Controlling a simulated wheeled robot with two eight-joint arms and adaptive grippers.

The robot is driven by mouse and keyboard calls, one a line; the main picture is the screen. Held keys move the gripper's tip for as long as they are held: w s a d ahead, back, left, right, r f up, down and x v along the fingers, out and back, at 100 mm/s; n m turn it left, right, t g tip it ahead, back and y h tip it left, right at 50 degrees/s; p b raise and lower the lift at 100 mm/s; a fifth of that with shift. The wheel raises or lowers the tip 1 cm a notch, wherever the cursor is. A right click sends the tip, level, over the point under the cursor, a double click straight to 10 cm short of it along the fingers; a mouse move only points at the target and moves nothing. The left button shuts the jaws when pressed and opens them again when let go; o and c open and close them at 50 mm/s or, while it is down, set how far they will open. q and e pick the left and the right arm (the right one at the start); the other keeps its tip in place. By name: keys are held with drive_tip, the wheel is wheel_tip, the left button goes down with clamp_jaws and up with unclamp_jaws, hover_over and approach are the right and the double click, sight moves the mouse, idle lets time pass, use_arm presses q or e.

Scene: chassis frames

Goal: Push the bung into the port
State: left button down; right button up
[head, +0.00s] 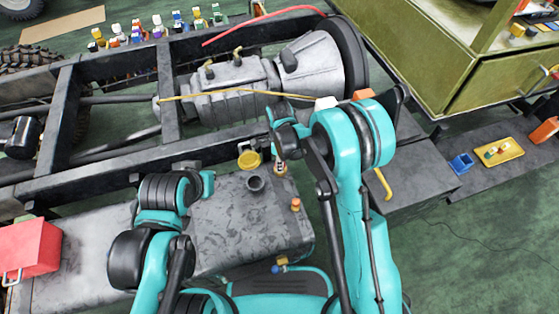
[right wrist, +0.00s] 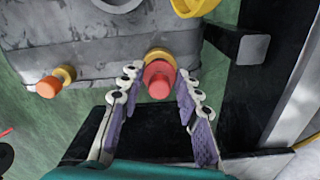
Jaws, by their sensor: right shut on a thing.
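The bung (right wrist: 159,86) is a red-orange plug in the middle of the right wrist view. My right gripper (right wrist: 153,84) is shut on it, with one pale finger on each side. A brass ring (right wrist: 157,54) shows directly behind the bung, against the grey tank (right wrist: 90,62); it looks like the port. I cannot tell how deep the bung sits in it.
A second orange plug in a brass collar (right wrist: 47,88) stands on the tank. A yellow ring-shaped cap (head: 249,159) and a dark filler neck (head: 255,184) are close by. The black chassis rail (head: 215,148) runs behind the tank. A red box (head: 28,248) is at the left.

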drive_tip(key=shift+f, duration=1)
drive_tip(key=o, duration=1.1)
drive_tip(key=shift+r, duration=0.1)
wheel_tip(320, 180, up, 12)
drive_tip(key=shift+f, duration=0.1)
